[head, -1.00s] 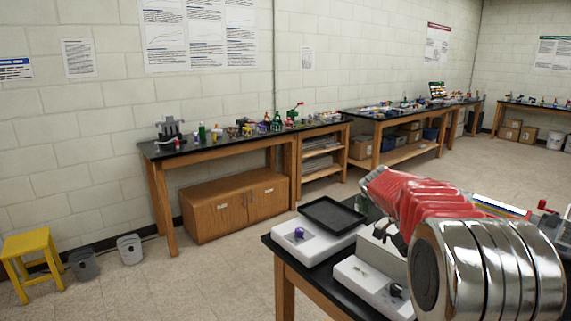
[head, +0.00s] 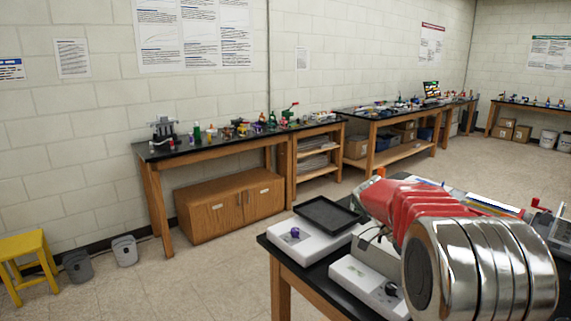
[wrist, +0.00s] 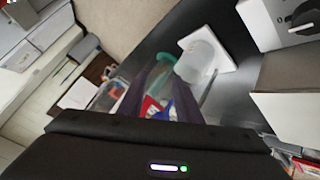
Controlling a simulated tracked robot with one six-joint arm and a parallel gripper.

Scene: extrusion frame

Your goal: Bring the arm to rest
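My arm, with a red ribbed sleeve and shiny metal rings, reaches over the near black-topped bench (head: 268,243) in the head view. My gripper is not clear there, as the arm covers that area. In the wrist view my gripper (wrist: 160,82) shows two dark fingers with a gap between them, so it is open. I see nothing held. Through the gap show a clear greenish vessel and red and blue items lying beyond; their distance from the fingers is hard to tell.
On the near bench stand a black tray (head: 328,214), a white device with a purple knob (head: 294,232) and another with a black knob (head: 390,288). A clear beaker (wrist: 197,62) on a white plate shows in the wrist view.

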